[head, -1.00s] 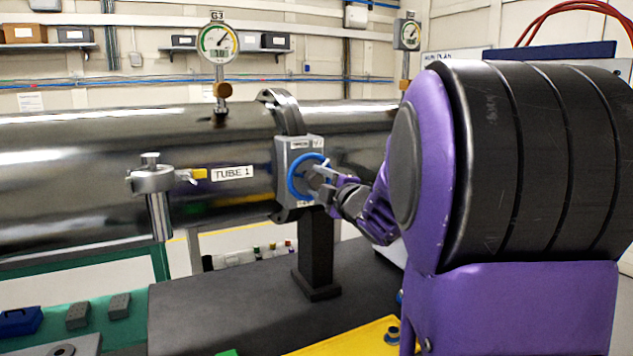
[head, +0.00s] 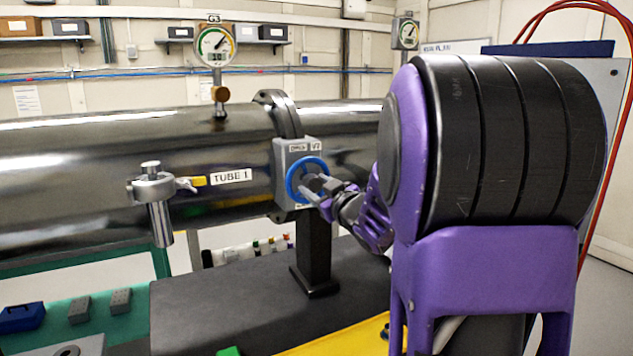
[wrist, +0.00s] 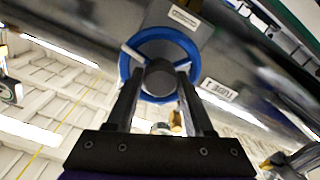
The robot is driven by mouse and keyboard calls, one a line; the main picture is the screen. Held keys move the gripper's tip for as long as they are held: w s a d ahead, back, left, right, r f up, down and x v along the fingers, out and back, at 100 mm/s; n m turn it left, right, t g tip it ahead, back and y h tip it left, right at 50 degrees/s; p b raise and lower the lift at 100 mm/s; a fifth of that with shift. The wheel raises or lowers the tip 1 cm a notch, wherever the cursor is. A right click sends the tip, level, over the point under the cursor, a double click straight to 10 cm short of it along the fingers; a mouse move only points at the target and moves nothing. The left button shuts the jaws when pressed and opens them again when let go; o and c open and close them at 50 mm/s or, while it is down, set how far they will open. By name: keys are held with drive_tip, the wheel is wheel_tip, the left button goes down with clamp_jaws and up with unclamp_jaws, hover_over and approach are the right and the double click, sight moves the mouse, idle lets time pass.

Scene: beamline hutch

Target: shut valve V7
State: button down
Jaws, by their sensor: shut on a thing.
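Valve V7 is a grey block (head: 284,190) with a blue handwheel (head: 293,191) on the dark metal tube, its label partly legible. My gripper (head: 318,189) is at the wheel's centre. In the wrist view my gripper (wrist: 159,78) has one finger on each side of the hub and is shut on it. The fingers hide part of the wheel's lower rim. I cannot tell how far the valve is turned.
A G3 gauge (head: 215,46) stands on the tube left of the valve. A yellow-handled fitting (head: 155,190) sits by the TUBE 1 label (head: 231,176). A black post (head: 315,255) stands below the valve on the dark table (head: 240,305). Small grey blocks lie at lower left.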

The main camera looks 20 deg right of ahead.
drive_tip(key=m+p, duration=0.1)
drive_tip(key=m, duration=0.1)
drive_tip(key=m+p, duration=0.1)
drive_tip(key=m, duration=0.1)
drive_tip(key=shift+r+m, duration=0.2)
drive_tip(key=shift+m, duration=0.1)
drive_tip(key=m+p, duration=0.1)
drive_tip(key=m, duration=0.2)
drive_tip(key=shift+m+p, duration=0.35)
drive_tip(key=shift+m, duration=0.05)
drive_tip(key=m+p, duration=0.1)
drive_tip(key=m, duration=0.2)
drive_tip(key=shift+f+m, duration=0.1)
drive_tip(key=shift+m, duration=2)
drive_tip(key=shift+c, duration=1.5)
unclamp_jaws()
drive_tip(key=shift+a+f, duration=0.1)
